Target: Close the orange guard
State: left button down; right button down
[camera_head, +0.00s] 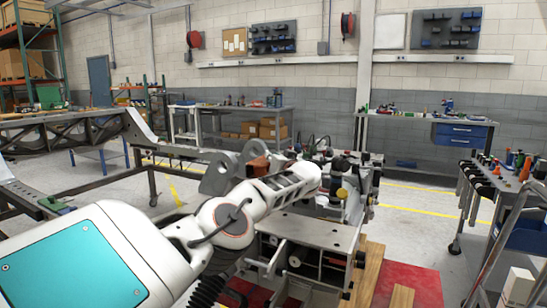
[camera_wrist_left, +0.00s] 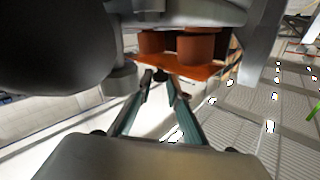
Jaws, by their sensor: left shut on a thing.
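The orange guard (camera_wrist_left: 182,66) shows close up in the left wrist view as a flat orange plate with round orange parts above it, under grey metal. My left gripper (camera_wrist_left: 161,86) has its two teal fingers drawn together at the plate's near edge, shut on the guard at a small dark part there. In the head view, my white left arm reaches from the lower left over the fixture (camera_head: 318,231). An orange-brown block (camera_head: 258,166) shows just behind the arm, beside grey round lugs; I cannot tell whether it belongs to the guard. My right gripper is not in view.
A long dark chassis frame (camera_head: 60,136) runs along the left. A tool cart (camera_head: 482,180) with several coloured items stands at the right. Workbenches line the back wall. A red mat (camera_head: 415,284) and wooden boards lie by the fixture. Open floor lies between fixture and cart.

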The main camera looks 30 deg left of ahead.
pick_arm(q)
jog(key=shift+a+f, duration=0.1)
jog(key=shift+f, duration=0.15)
jog(key=c, duration=2.2)
grip_release()
jog(key=shift+r, duration=0.15)
jog(key=shift+r, duration=0.1)
jog(key=shift+d+r, duration=0.3)
jog(key=shift+d, duration=0.5)
jog(key=shift+s+d+f, duration=0.2)
jog(key=shift+s+f, duration=0.1)
jog(key=shift+s, duration=0.35)
jog(key=shift+v, duration=2.6)
jog(key=shift+s+a+f, duration=0.1)
jog(key=shift+f, duration=0.05)
